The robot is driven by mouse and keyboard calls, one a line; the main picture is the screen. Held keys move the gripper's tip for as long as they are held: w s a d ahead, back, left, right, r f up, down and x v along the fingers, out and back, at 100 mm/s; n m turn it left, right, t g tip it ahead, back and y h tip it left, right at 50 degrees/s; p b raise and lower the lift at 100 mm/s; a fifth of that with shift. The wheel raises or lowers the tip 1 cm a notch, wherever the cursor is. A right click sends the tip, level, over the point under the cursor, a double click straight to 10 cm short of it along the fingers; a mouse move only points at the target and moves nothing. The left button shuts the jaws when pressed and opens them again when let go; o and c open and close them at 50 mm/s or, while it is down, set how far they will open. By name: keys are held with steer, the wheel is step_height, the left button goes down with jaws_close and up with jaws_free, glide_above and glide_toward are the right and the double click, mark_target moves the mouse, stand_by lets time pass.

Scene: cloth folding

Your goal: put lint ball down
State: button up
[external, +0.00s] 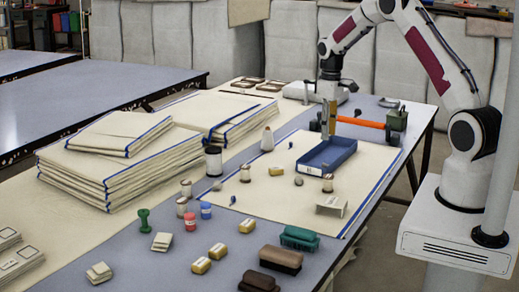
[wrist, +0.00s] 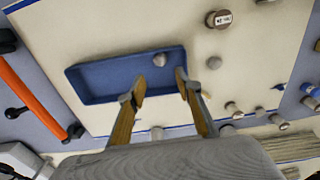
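My gripper (external: 328,132) is over the back left part of a shallow blue tray (external: 318,167). In the wrist view my gripper (wrist: 160,85) has its two tan fingers apart, with the tray's floor showing between the tips. A small grey lint ball (wrist: 160,60) shows just beyond the fingertips, against the tray (wrist: 95,85); neither finger visibly touches it. I cannot tell whether it rests on the tray floor. Another grey ball (wrist: 214,62) lies on the cloth outside the tray. In the external view a grey ball (external: 299,181) lies on the cloth near the tray.
The cream cloth (external: 275,205) has a blue border. A tool with an orange handle (external: 360,122) lies behind the tray. Folded cloth stacks (external: 115,165) fill the left.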

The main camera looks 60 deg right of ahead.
steer(key=shift+r, duration=0.3)
stand_by(0.5)
steer(key=s+a+r+t, duration=0.1)
steer(key=s+a+r, duration=0.3)
steer(key=a+r, duration=0.55)
steer(key=s+a+r+t, duration=0.2)
steer(key=s+a+r, duration=0.2)
steer(key=a+r, duration=0.6)
steer(key=s+a+r+t, duration=0.1)
steer(key=s+a, duration=0.4)
steer(key=s, duration=0.4)
steer(key=s+a+r+t, duration=0.1)
steer(key=s+a, duration=0.4)
steer(key=s, duration=0.5)
steer(key=shift+s+a+r+t, duration=0.3)
steer(key=shift+a+r, duration=0.1)
steer(key=shift+r, duration=0.3)
